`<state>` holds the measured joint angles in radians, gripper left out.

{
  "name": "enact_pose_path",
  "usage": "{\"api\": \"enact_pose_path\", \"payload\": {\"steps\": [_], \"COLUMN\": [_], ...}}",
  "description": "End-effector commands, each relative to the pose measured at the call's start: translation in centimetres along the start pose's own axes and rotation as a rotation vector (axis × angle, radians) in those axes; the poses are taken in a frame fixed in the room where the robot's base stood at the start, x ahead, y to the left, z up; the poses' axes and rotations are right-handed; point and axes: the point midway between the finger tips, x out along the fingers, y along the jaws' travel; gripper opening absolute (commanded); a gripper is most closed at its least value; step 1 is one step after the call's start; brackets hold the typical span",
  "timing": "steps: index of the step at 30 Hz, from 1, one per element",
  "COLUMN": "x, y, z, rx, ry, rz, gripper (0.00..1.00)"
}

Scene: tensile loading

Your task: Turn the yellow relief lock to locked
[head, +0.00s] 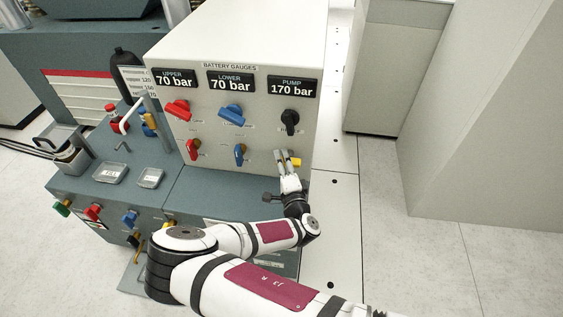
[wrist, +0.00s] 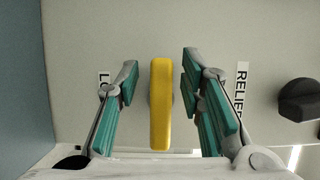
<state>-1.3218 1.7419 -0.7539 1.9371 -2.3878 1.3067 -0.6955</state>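The yellow relief lock (wrist: 160,105) is a flat bar handle on the pale panel, upright in the wrist view. In the head view a small part of the yellow lock (head: 296,162) shows at the panel's lower right, beside my fingers. My gripper (wrist: 160,92) is open, with one teal-padded finger on each side of the handle and a visible gap on both sides. In the head view my gripper (head: 283,158) points at the panel. A label starting "LO" (wrist: 104,82) is partly hidden by the left finger; a "RELIEF" label (wrist: 241,88) is at the right.
A black knob (wrist: 300,100) sits right of the lock in the wrist view. In the head view, a black pump knob (head: 290,121), red handle (head: 178,110) and blue handles (head: 231,114) are on the same panel. Floor to the right of the cabinet is clear.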

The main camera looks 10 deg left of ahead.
Motion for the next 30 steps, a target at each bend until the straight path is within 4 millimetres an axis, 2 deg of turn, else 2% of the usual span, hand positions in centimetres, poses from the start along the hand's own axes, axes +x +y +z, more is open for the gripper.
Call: {"api": "enact_pose_path", "payload": {"steps": [5,12,18,24,30], "x": [-2.2,-7.1,-10.3,-11.7,-11.8], "y": [0.0,0.1,0.1,0.1,0.1], "z": [0.0,0.1,0.1,0.1,0.1], "rx": [-0.001,-0.002,-0.001,-0.001,0.000], "ry": [0.000,-0.001,-0.001,-0.002,-0.001], "rz": [0.002,0.003,0.003,0.002,0.001], "gripper": [0.35,0.35,0.35,0.35,0.35]}}
